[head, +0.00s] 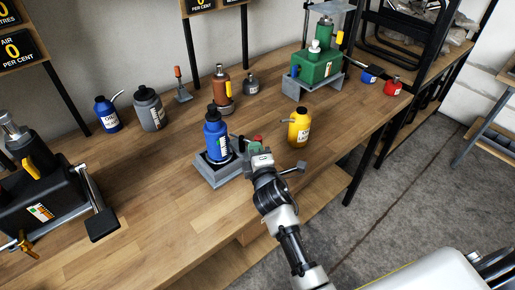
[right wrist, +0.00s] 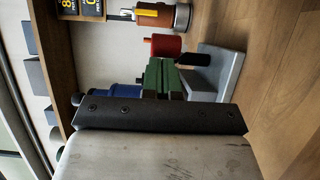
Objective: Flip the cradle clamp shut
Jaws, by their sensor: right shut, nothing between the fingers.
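A blue bottle (head: 215,138) with a black cap stands in a grey cradle (head: 212,180) on the wooden bench. The clamp, with red and green parts (head: 256,141), is at the right side of the cradle, partly hidden by my right gripper (head: 261,158). My right gripper is shut and empty, close to the clamp; I cannot tell whether it touches. The right wrist view shows a green block (right wrist: 158,77), a red cylinder (right wrist: 165,45) and a black knob (right wrist: 194,59) beside the grey base (right wrist: 219,73). Whether the clamp is open or shut is unclear. My left gripper is not in view.
A yellow oil can (head: 299,128) stands just right of my right gripper. A brown bottle (head: 221,88) and a grey bottle (head: 149,110) stand behind. A green machine (head: 318,68) is at the back right, a black tank (head: 45,205) at the left.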

